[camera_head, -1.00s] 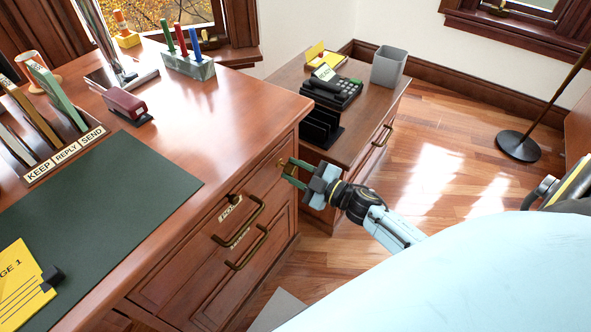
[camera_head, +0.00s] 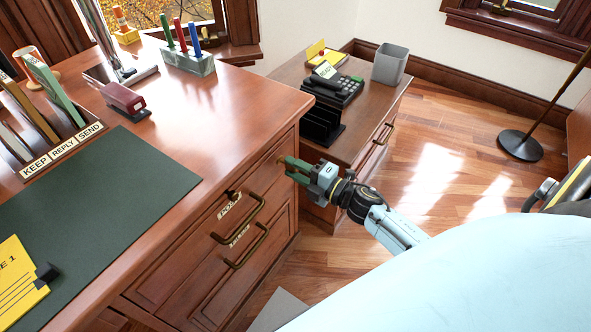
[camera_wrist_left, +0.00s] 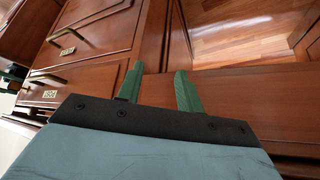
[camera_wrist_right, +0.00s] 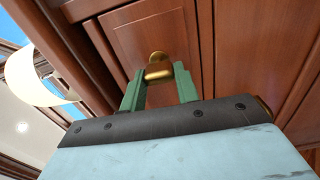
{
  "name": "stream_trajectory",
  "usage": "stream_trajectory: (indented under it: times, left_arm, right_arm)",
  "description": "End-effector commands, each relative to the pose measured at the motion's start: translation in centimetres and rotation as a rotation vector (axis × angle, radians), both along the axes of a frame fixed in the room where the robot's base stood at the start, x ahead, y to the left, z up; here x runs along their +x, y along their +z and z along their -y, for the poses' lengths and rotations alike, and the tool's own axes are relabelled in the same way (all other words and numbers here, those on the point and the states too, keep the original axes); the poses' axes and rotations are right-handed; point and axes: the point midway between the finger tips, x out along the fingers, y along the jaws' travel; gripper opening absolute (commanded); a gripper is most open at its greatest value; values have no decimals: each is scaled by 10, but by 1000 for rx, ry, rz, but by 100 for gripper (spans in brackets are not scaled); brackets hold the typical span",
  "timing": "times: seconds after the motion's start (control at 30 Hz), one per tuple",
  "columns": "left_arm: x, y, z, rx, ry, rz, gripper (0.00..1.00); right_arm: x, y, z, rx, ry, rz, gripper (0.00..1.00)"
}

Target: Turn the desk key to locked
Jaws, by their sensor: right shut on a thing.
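The brass desk key (camera_wrist_right: 158,67) sits on the desk's wooden front panel and shows between the fingertips of my right gripper (camera_wrist_right: 160,78) in the right wrist view. In the head view my right gripper (camera_head: 287,166) is at the right end of the desk front, its fingers turned and covering the key. It is shut on the key. Which way the key points within its lock is too small to tell. My left gripper (camera_wrist_left: 158,85) shows only in its own wrist view, fingers apart and empty, in front of desk woodwork.
The desk (camera_head: 225,110) carries a stapler (camera_head: 125,100), letter sorter (camera_head: 40,120) and pen block (camera_head: 188,60). Drawers with brass handles (camera_head: 240,218) lie left of my right gripper. A side cabinet (camera_head: 365,120) with a phone (camera_head: 335,88) stands behind it.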

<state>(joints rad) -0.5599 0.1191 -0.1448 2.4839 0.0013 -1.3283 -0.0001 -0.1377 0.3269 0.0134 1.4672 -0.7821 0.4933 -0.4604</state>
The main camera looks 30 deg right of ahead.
Motion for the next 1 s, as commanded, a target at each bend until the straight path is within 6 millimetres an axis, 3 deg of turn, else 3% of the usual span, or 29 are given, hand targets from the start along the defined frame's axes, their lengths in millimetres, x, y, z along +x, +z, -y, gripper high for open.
stream_trajectory:
  times: [0.7,0.73,0.87,1.0]
  left_arm:
    - [9,4,4,-12,-6,55,36]
    - [9,4,4,-12,-6,55,36]
    - [9,4,4,-12,-6,55,36]
    - [9,4,4,-12,-5,54,36]
  right_arm:
    - [0,-1,0,-70,-1,27,8]
    - [0,-1,0,-69,-1,26,35]
    - [0,-1,0,-68,0,27,52]
    - [0,-1,0,-67,0,27,53]
